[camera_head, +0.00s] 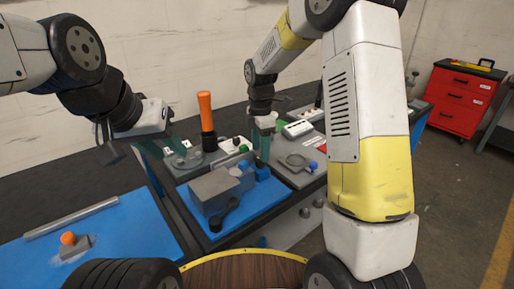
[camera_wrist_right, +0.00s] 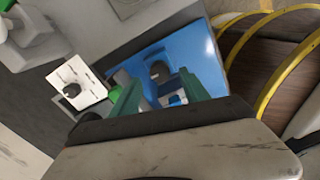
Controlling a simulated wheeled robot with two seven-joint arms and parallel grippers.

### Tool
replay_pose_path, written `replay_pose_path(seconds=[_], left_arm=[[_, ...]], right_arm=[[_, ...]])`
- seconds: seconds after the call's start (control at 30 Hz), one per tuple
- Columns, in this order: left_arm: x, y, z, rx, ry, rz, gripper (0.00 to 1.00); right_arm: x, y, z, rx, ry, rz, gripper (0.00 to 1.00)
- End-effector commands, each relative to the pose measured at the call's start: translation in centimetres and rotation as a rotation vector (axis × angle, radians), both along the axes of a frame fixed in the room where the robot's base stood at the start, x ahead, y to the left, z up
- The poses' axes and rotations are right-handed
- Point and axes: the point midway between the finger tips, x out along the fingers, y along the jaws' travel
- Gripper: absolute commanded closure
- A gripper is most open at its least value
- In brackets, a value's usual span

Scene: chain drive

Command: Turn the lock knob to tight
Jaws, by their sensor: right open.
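My right gripper (camera_head: 263,148) reaches down over the blue mat, beside a grey block (camera_head: 214,190). In the right wrist view its green fingers (camera_wrist_right: 153,76) are spread apart. A blue block (camera_head: 262,173) is just below the fingertips in the head view. No part is clearly readable as the lock knob, and no tight mark can be read. My left gripper (camera_head: 164,147) appears open and empty, over the bench's left side near a grey plate (camera_head: 188,160).
An orange upright handle (camera_head: 206,115) stands between the grippers. A blue knob (camera_head: 313,165) is on the right plate. The left blue mat (camera_head: 115,235) has free room.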

Motion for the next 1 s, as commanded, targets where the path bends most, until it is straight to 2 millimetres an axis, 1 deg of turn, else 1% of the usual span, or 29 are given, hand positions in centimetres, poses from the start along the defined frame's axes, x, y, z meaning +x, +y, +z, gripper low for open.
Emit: replay_pose_path(seconds=[0.03, 0.1, 0.2, 0.3, 0.53, 0.57, 0.6, 0.67, 0.8, 0.83, 1.0], left_arm=[[0.0, 0.0, 0.0, 0.0, 0.0, 0.0, 0.64], [0.0, 0.0, 0.0, 0.0, 0.0, 0.0, 0.64], [0.0, 0.0, 0.0, 0.0, 0.0, 0.0, 0.64], [0.0, 0.0, 0.0, 0.0, 0.0, 0.0, 0.64], [0.0, 0.0, 0.0, 0.0, 0.0, 0.0, 0.64], [0.0, 0.0, 0.0, 0.0, 0.0, 0.0, 0.64], [0.0, 0.0, 0.0, 0.0, 0.0, 0.0, 0.64], [0.0, 0.0, 0.0, 0.0, 0.0, 0.0, 0.64], [0.0, 0.0, 0.0, 0.0, 0.0, 0.0, 0.64], [0.0, 0.0, 0.0, 0.0, 0.0, 0.0, 0.64], [0.0, 0.0, 0.0, 0.0, 0.0, 0.0, 0.64]], right_arm=[[-0.1, 0.0, -0.8, -0.001, 0.002, 0.001, 0.47], [0.0, 0.0, -1.7, -0.001, 0.002, 0.0, 0.47], [0.0, 0.0, -2.6, 0.0, 0.001, -0.001, 0.47], [0.0, 0.0, -3.1, 0.0, -0.001, -0.001, 0.47], [0.0, 0.0, -3.2, 0.001, -0.002, -0.002, 0.47], [0.0, 0.0, -3.1, 0.001, -0.002, -0.002, 0.48], [0.0, 0.0, -3.1, 0.001, -0.002, -0.002, 0.56], [0.0, 0.0, -3.1, 0.001, -0.002, -0.002, 0.68], [0.0, 0.0, -3.1, 0.001, -0.002, -0.002, 0.96], [0.0, 0.0, -3.1, 0.001, -0.002, -0.002, 1.0], [0.0, 0.0, -3.1, 0.001, -0.002, -0.006, 1.0]])
